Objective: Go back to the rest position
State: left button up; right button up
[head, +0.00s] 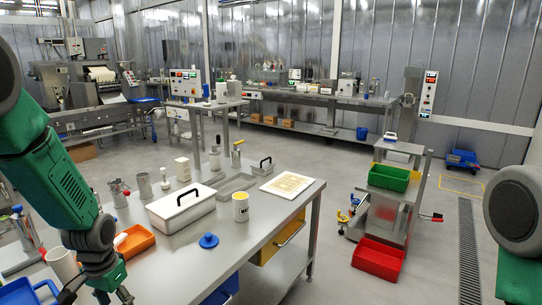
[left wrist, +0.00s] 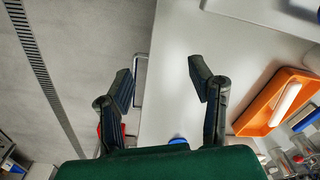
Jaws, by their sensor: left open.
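My left gripper (head: 97,293) hangs at the front left of the steel table (head: 270,215) in the head view, by the table's near edge. In the left wrist view my left gripper (left wrist: 160,80) has its two fingers spread wide with nothing between them. An orange tray (head: 135,243) lies beyond it on the table; the orange tray (left wrist: 266,112) also shows to the right in the left wrist view, with a white rod-like thing in it. My right arm shows only as a rounded part at the right edge of the head view; its gripper is out of view.
The table holds a white lidded box (head: 181,210), a yellow-white cup (head: 240,208), a blue knobbed lid (head: 208,240) and a board with pasta (head: 287,186). A cart with a green bin (head: 389,179) and a red bin (head: 378,260) stand right. Floor between table and bins is clear.

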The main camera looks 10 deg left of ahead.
pick_arm(q)
jog(key=s+d+f+b, duration=0.3)
jog(key=s+d+f, duration=0.15)
jog(key=f, duration=0.45)
jog(key=s+d+f+b, duration=0.4)
jog(key=s+f, duration=0.2)
jog(key=f, duration=0.3)
jog(key=s+d+f+b, duration=0.2)
jog(key=s+f+b, duration=0.1)
jog(key=s+f, duration=0.2)
jog(key=s+d+f+b, duration=0.3)
jog(key=s+f, duration=0.2)
jog(key=s, duration=0.5)
jog(key=shift+s+b, duration=0.3)
jog(key=shift+b, duration=0.1)
jog(key=shift+w+d, duration=0.1)
jog(key=shift+d, duration=0.15)
